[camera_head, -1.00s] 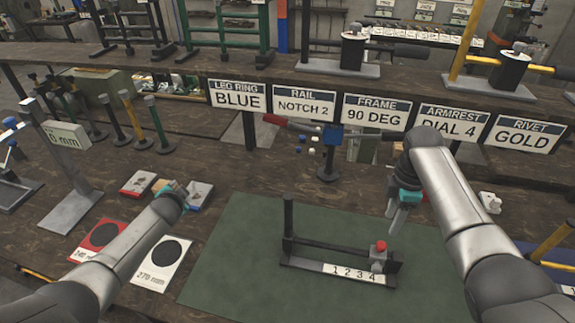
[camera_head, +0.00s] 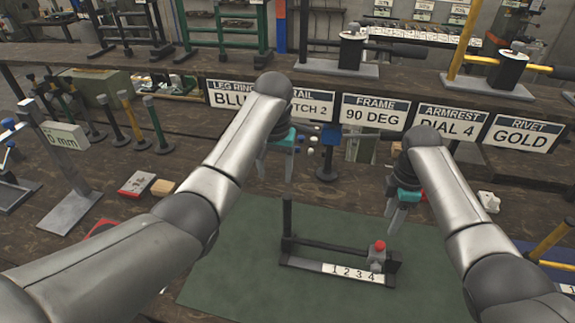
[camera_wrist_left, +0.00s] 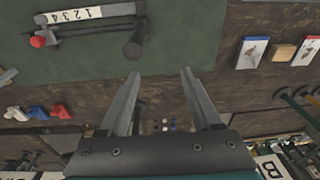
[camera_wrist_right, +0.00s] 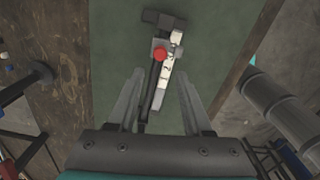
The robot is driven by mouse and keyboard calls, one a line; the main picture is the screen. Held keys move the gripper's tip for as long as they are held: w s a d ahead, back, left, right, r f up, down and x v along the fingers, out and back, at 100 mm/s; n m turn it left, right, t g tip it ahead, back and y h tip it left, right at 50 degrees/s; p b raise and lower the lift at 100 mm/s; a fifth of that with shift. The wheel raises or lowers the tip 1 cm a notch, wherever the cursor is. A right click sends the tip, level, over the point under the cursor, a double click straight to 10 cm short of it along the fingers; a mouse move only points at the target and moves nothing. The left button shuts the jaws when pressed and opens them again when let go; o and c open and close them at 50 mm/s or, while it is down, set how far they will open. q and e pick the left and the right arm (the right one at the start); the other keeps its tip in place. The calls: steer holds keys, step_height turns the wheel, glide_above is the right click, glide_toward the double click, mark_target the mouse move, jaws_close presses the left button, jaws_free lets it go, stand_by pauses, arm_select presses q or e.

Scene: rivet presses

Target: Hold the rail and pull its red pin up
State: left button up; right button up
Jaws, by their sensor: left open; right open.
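The rail (camera_head: 325,258) is a dark bar with a white strip numbered 1 2 3 4 and an upright post at its left end. It stands on the green mat (camera_head: 232,262). The red pin (camera_head: 380,245) shows as a red knob near the rail's right end, beside the 4. My left gripper (camera_head: 277,172) is open and empty, above and behind the post. My right gripper (camera_head: 398,210) is open and empty, above and behind the pin. The rail also shows in the left wrist view (camera_wrist_left: 97,30) and between the fingers in the right wrist view (camera_wrist_right: 155,80), with the red pin (camera_wrist_right: 160,53).
A shelf edge with signs stands behind, including RAIL NOTCH 2, now partly covered by my left arm, and FRAME 90 DEG (camera_head: 374,112). The mat around the rail is clear.

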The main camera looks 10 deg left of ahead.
mark_target(288, 211)
arm_select(q)
steer(key=shift+g+h, duration=0.3)
steer(key=shift+g, duration=0.2)
steer(key=d+r, duration=0.1)
steer(key=s+d+r, duration=0.1)
steer(key=d+r, duration=0.1)
steer(key=shift+s+d+r, duration=0.25)
steer(key=shift+s+d, duration=0.05)
steer(key=shift+s, duration=0.1)
step_height(288, 211, down, 15)
steer(key=shift+f, duration=0.1)
steer(key=shift+c, duration=0.2)
jaws_close()
stand_by(0.9)
